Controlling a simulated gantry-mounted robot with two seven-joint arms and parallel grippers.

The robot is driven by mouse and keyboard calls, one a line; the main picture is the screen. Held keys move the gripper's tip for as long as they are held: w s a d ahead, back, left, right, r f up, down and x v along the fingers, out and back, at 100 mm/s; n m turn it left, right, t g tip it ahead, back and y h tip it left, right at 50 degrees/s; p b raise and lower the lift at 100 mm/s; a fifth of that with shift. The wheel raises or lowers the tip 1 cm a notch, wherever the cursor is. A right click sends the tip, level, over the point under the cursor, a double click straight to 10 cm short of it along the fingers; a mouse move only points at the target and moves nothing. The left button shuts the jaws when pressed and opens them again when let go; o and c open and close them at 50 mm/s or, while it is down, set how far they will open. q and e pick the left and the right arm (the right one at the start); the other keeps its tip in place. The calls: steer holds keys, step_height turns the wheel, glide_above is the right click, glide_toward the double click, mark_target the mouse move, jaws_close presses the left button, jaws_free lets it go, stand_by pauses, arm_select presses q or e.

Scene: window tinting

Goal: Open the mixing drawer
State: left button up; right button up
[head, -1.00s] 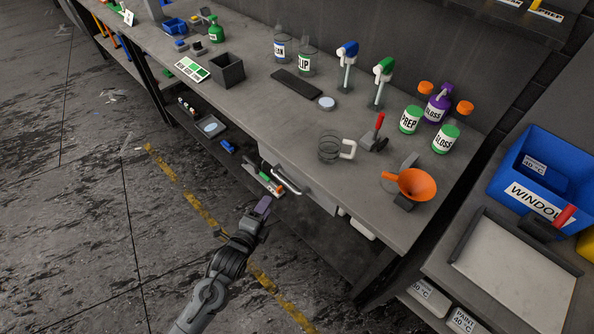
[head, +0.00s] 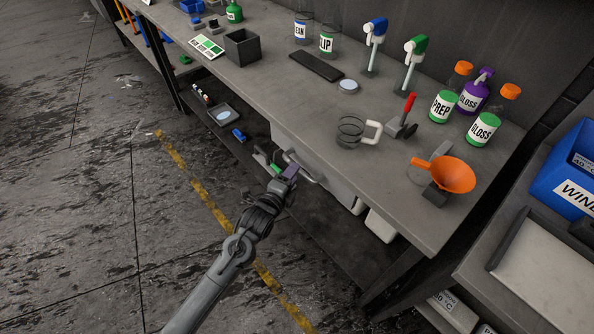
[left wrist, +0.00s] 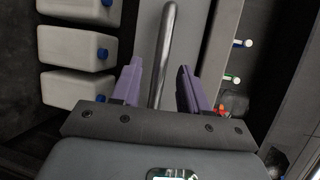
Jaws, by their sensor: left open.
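The mixing drawer (head: 327,176) is under the workbench, with its grey front facing the aisle. It looks shut. Its metal bar handle (head: 305,169) is partly hidden by my left gripper (head: 288,172). In the left wrist view the handle (left wrist: 166,50) runs between the purple fingers of my left gripper (left wrist: 160,88), which are open on either side of it. The fingers look apart from the bar; whether one touches it I cannot tell. My right gripper is not in view.
A glass jug (head: 351,131) and an orange funnel (head: 447,174) stand on the bench (head: 300,91) above. White canisters (left wrist: 75,48) with blue caps show left of the handle in the left wrist view. A lower shelf holds a tray (head: 222,116).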

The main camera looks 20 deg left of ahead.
arm_select(q)
steer(key=shift+w+d+f+b, duration=0.1)
steer(key=shift+w+f+b, duration=0.15)
steer(key=shift+w, duration=0.75)
steer(key=shift+w+d+f+b, duration=0.1)
steer(key=shift+w+b, duration=0.15)
steer(key=shift+w, duration=0.7)
jaws_close()
